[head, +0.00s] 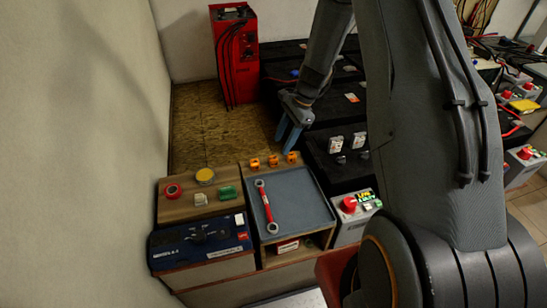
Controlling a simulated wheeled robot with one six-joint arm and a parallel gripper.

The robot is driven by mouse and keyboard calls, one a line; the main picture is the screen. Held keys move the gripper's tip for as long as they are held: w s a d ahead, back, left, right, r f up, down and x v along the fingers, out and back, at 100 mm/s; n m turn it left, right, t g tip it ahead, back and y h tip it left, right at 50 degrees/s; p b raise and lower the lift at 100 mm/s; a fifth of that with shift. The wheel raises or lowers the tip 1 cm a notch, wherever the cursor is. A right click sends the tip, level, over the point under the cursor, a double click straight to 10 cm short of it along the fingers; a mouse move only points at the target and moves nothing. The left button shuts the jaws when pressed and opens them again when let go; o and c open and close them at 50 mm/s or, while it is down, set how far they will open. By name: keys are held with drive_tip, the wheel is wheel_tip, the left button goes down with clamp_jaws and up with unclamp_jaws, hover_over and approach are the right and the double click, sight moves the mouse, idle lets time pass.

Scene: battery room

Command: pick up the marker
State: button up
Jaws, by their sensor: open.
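I cannot make out a marker in the head view. My gripper (287,140), with blue fingers, points down in the middle of the view. It is open, and I see nothing between its fingers. It appears in front of the brown floor and black shelving, beyond the grey tray (308,222). A red-handled wrench (266,206) lies in the tray. My arm hides much of the right half of the view.
A wooden surface (178,212) left of the tray holds a yellow roll (205,176), a red roll (173,191) and a green block (227,192). A blue battery unit (200,240) stands in front. A red cabinet (234,55) stands at the back wall.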

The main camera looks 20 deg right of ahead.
sight(275, 157)
drive_tip(key=shift+m, duration=0.6)
drive_tip(key=shift+w+d+p+x, duration=0.15)
drive_tip(key=shift+p+x, duration=0.45)
drive_tip(key=shift+x, duration=0.9)
drive_tip(key=shift+w+p+x, duration=0.25)
drive_tip(key=shift+p+x, duration=0.35)
drive_tip(key=shift+x, duration=0.85)
drive_tip(key=shift+w+d+p+x, duration=0.15)
drive_tip(key=shift+p+x, duration=0.45)
drive_tip(key=shift+x, duration=0.9)
drive_tip(key=shift+f, duration=0.1)
drive_tip(key=shift+c, duration=0.4)
drive_tip(key=c, duration=1)
